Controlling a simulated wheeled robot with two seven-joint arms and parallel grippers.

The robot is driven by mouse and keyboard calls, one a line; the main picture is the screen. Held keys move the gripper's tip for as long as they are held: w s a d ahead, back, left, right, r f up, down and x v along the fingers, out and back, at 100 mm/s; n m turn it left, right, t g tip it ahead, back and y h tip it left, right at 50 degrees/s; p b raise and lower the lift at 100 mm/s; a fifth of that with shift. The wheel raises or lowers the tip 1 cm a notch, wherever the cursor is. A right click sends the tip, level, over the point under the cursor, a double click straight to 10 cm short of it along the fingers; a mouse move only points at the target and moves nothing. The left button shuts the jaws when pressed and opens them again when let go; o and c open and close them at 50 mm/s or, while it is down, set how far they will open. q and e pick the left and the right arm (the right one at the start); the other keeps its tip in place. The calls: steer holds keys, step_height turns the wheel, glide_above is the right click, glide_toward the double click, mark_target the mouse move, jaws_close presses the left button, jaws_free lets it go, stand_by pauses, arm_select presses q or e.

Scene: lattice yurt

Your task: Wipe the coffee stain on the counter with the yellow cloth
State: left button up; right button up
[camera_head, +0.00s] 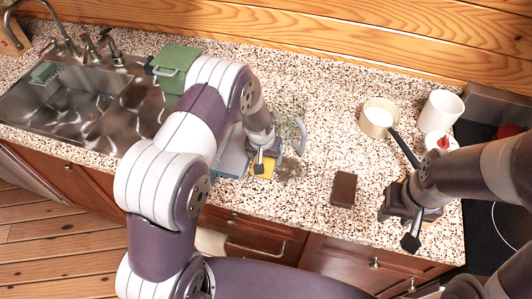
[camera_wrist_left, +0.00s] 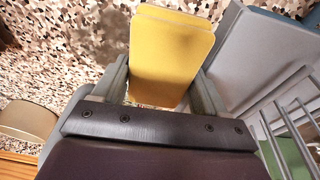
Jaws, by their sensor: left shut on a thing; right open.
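The yellow cloth (camera_head: 263,169) shows low on the counter at the middle of the head view, partly hidden by my left arm. In the left wrist view the cloth (camera_wrist_left: 172,52) is a flat folded pad between the fingers. My left gripper (camera_wrist_left: 160,95) is shut on it. The coffee stain (camera_head: 289,168) is a brownish darkened patch on the speckled counter (camera_head: 320,110), just right of the cloth. Whether the cloth touches the counter is hard to tell. My right gripper (camera_head: 398,226) is open and empty above the counter's front edge at the right.
A blue-grey item (camera_head: 232,158) stands left of the cloth. A dark brown block (camera_head: 343,189) lies right of the stain. A saucepan (camera_head: 377,119), a white canister (camera_head: 440,111) and the stovetop (camera_head: 490,185) are at the right. The sink (camera_head: 75,100) is at the left.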

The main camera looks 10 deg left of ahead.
arm_select(q)
steer(key=shift+w+f, duration=0.3)
steer(key=shift+s+r, duration=0.15)
steer(key=shift+s, duration=0.15)
steer(key=shift+w, duration=0.1)
arm_select(e)
steer(key=shift+w+f, duration=0.1)
steer(key=shift+f, duration=0.05)
arm_select(q)
steer(key=shift+w+f, duration=0.1)
steer(key=shift+f, duration=0.15)
arm_select(e)
steer(key=shift+w+f, duration=0.15)
arm_select(q)
steer(key=shift+f+b, duration=0.2)
steer(key=shift+b, duration=0.1)
arm_select(e)
steer(key=shift+f, duration=0.15)
arm_select(q)
steer(key=shift+f+b, duration=0.45)
steer(key=shift+f, duration=0.15)
arm_select(e)
steer(key=shift+f, duration=0.5)
